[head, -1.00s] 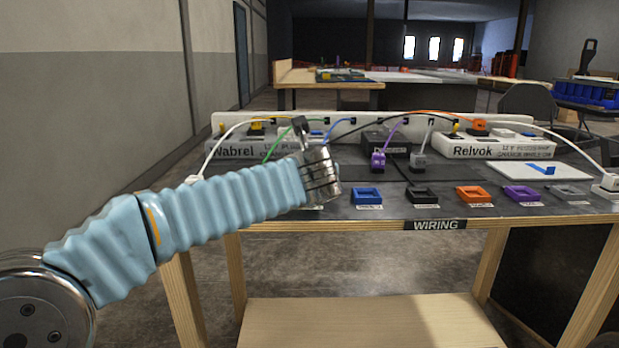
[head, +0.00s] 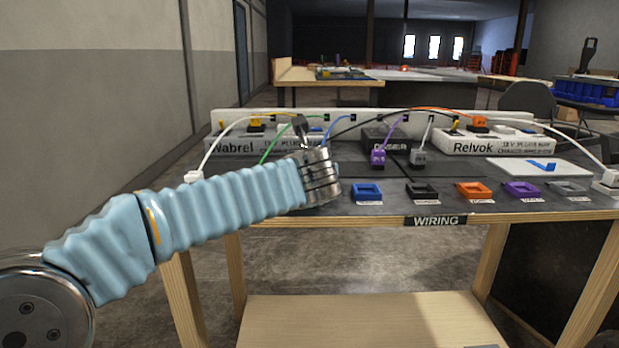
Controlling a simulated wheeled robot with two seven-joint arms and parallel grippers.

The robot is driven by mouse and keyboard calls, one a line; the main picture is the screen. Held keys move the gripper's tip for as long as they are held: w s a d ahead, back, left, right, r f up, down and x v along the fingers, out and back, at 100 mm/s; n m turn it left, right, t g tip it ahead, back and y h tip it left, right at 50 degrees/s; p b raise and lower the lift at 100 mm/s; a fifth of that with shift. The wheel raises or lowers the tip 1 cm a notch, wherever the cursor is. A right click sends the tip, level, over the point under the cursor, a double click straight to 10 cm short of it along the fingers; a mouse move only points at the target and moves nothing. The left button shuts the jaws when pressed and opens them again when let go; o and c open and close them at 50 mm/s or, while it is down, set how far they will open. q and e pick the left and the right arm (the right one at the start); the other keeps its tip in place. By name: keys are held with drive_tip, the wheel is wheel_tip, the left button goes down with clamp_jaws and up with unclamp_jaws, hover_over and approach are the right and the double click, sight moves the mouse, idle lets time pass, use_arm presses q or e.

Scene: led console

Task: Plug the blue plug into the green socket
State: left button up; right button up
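My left gripper (head: 304,138) is over the left part of the bench, seen from behind its metal wrist. Its fingers are mostly hidden, so I cannot tell whether they are open or shut or hold anything. A blue cable (head: 334,126) runs from the back rail down behind the gripper; the blue plug itself is hidden. The green socket is not visible; my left arm and wrist cover the bench left of the blue socket (head: 367,193). A green cable (head: 273,147) goes down behind my arm. My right gripper is not in view.
Black (head: 422,191), orange (head: 473,190), purple (head: 522,190) and grey sockets (head: 569,188) line the bench front. Behind stand a purple plug (head: 378,158), a grey plug (head: 418,158), the Wabrel strip (head: 235,146) and the Relvok strip (head: 490,144). Several cables arch over the bench.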

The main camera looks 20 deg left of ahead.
use_arm(q)
drive_tip(key=shift+f, duration=0.55)
idle(0.4)
drive_tip(key=o, duration=0.8)
drive_tip(key=shift+r+p, duration=0.75)
drive_tip(key=shift+r, duration=0.1)
drive_tip(key=o, duration=0.3)
drive_tip(key=shift+r+p, duration=0.3)
drive_tip(key=shift+r, duration=0.05)
drive_tip(key=shift+r+p, duration=0.3)
drive_tip(key=shift+r, duration=0.15)
wheel_tip(320, 180, up, 4)
drive_tip(key=p, duration=0.4)
drive_tip(key=shift+r, duration=0.2)
drive_tip(key=shift+f, duration=0.1)
